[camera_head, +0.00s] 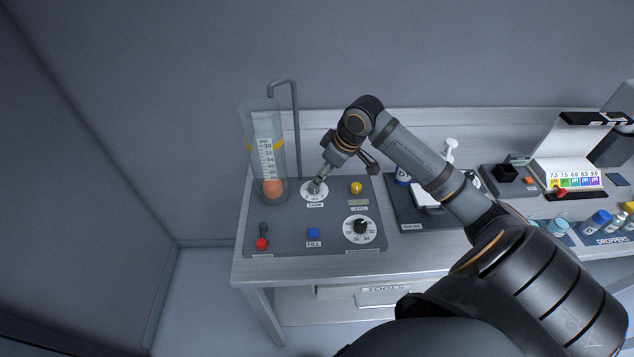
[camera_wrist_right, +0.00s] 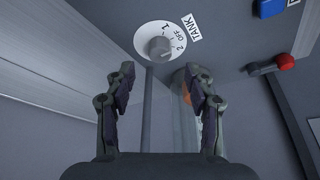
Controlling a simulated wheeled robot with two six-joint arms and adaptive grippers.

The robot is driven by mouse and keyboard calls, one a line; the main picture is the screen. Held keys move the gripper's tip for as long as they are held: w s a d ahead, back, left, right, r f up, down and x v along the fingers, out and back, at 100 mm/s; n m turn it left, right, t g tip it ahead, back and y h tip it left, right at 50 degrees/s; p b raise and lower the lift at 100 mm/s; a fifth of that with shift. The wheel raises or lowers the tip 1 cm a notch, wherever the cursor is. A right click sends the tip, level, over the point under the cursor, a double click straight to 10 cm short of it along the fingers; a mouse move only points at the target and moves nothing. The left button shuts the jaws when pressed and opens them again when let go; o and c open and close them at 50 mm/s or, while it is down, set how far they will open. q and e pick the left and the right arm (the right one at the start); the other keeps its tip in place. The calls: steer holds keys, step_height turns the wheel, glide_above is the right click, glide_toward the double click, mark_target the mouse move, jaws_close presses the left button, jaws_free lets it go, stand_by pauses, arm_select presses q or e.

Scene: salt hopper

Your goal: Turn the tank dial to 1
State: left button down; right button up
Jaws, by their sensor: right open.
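The tank dial (camera_head: 312,195) is a white disc with a grey knob on the grey panel, above a TANK label. In the right wrist view the dial (camera_wrist_right: 150,35) shows the marks 1, OFF and 2 around its knob (camera_wrist_right: 159,48). I cannot tell for certain which mark the knob points to. My right gripper (camera_head: 322,181) is over the dial and hides part of it. In the wrist view its two fingers (camera_wrist_right: 161,80) are spread apart, with the knob beyond their tips and nothing between them. My left gripper is out of view.
A clear cylinder (camera_head: 279,165) with a scale and an orange ball stands left of the dial, beside a bent pipe (camera_head: 296,130).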

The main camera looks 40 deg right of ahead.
steer(key=x, duration=0.4)
steer(key=shift+w+f, duration=0.15)
steer(key=shift+f, duration=0.15)
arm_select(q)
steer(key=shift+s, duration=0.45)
arm_select(e)
steer(key=shift+w+a+f, duration=0.1)
steer(key=shift+w+f, duration=0.05)
steer(key=shift+f, duration=0.35)
jaws_close()
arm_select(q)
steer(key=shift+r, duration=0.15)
